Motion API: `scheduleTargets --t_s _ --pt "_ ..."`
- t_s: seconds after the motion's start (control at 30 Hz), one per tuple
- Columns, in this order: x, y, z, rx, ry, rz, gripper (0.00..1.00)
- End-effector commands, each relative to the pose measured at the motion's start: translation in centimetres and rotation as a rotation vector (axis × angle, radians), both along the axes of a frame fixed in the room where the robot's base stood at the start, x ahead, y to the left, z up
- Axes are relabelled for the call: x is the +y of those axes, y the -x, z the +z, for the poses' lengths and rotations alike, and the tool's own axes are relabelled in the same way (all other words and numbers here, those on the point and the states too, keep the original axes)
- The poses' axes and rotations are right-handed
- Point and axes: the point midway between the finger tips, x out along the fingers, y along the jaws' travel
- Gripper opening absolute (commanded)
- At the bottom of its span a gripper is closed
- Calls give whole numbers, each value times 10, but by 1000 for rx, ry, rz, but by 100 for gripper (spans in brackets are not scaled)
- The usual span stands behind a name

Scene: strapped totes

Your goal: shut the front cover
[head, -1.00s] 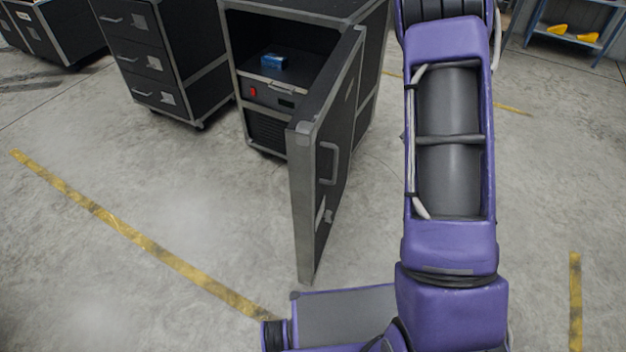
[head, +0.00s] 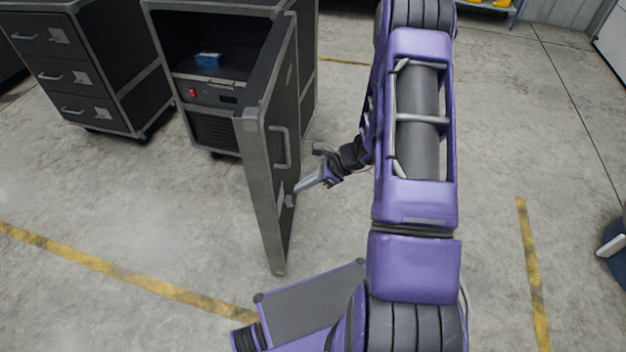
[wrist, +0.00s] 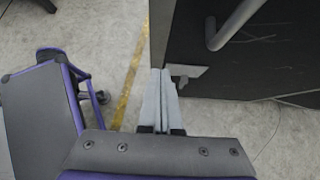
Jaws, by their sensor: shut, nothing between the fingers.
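The front cover (head: 268,170) is a black panel with a grey metal frame, hinged on the right side of a black case (head: 312,75). It stands wide open, swung out toward me. Its grey bar handle (head: 284,147) is on the face turned to the right. My gripper (head: 300,187) is shut and empty, with its fingertips close to the lower part of that face, below the handle. In the wrist view the fingers (wrist: 160,75) point at the cover's edge beside a small latch plate (wrist: 186,71); I cannot tell whether they touch.
Inside the case lies a blue box (head: 208,60) on a shelf, above a panel with a red switch. A black drawer cabinet (head: 75,70) stands to the left.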

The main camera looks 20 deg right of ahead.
Motion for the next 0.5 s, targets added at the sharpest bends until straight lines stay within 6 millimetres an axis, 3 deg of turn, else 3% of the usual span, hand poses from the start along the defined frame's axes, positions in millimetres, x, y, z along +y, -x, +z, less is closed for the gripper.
scheduleTargets --t_s 0.1,0.3,0.5 --pt "17 -7 -20 2 0 4 0" --pt "42 -21 -18 -2 2 3 0" --pt "51 -25 -18 0 2 0 0"
